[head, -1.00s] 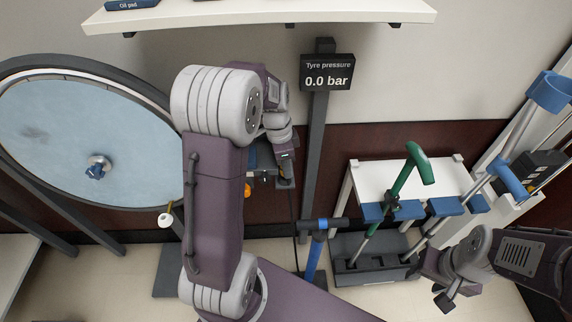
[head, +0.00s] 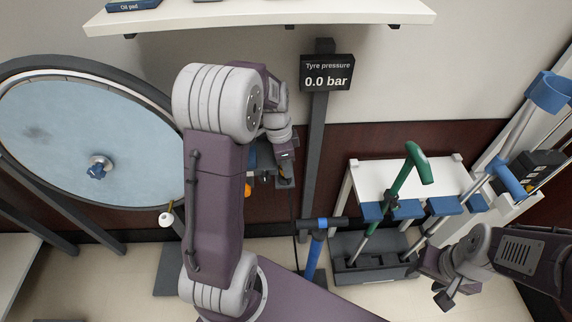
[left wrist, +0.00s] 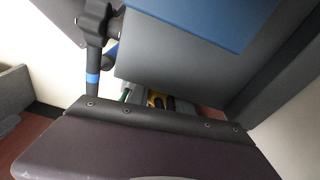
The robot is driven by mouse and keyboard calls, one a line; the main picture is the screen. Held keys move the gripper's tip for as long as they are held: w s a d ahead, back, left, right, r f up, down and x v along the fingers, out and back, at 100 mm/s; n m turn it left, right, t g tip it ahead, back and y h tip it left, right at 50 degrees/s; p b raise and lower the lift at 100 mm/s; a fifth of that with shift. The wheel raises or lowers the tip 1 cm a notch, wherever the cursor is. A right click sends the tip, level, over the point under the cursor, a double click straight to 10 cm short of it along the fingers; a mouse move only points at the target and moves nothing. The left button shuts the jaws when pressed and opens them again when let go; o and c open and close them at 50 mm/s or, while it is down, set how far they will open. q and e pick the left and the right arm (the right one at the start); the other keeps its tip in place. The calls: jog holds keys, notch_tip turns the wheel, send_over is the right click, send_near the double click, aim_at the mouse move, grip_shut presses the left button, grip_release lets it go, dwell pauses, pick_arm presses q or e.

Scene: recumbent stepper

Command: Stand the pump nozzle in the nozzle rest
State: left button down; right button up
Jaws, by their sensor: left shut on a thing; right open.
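My left gripper (head: 268,176) is in front of the wall, left of the grey post, partly hidden by my own arm. It is shut, and a thin dark hose runs down from beside it, which suggests the pump nozzle is in its jaws. The nozzle itself is too small and covered to make out clearly. In the left wrist view a dark part with a blue band (left wrist: 92,78) stands at the left; I cannot tell what it is. I cannot make out the nozzle rest with certainty. My right gripper (head: 445,299) is open at the lower right, apart from the tool stand.
The pump's blue shaft with a dark T-handle (head: 317,225) stands below the post. The gauge display (head: 327,75) reads 0.0 bar. A dark tool stand (head: 372,270) holds a green-handled tool (head: 417,165). A large round wheel (head: 60,130) is at left, a white shelf (head: 260,14) above.

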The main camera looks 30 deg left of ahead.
pick_arm(q)
jog(key=shift+f+b, duration=0.55)
jog(key=shift+f, duration=0.25)
dwell(0.4)
jog(key=shift+r, duration=0.15)
jog(key=shift+r+p, duration=0.7)
jog(key=shift+p, duration=0.25)
jog(key=shift+p, duration=0.3)
dwell(0.4)
jog(key=shift+f+b, duration=0.5)
jog(key=shift+f, duration=0.2)
jog(key=shift+r, duration=0.1)
jog(key=shift+r+p, duration=0.6)
jog(key=shift+p, duration=0.2)
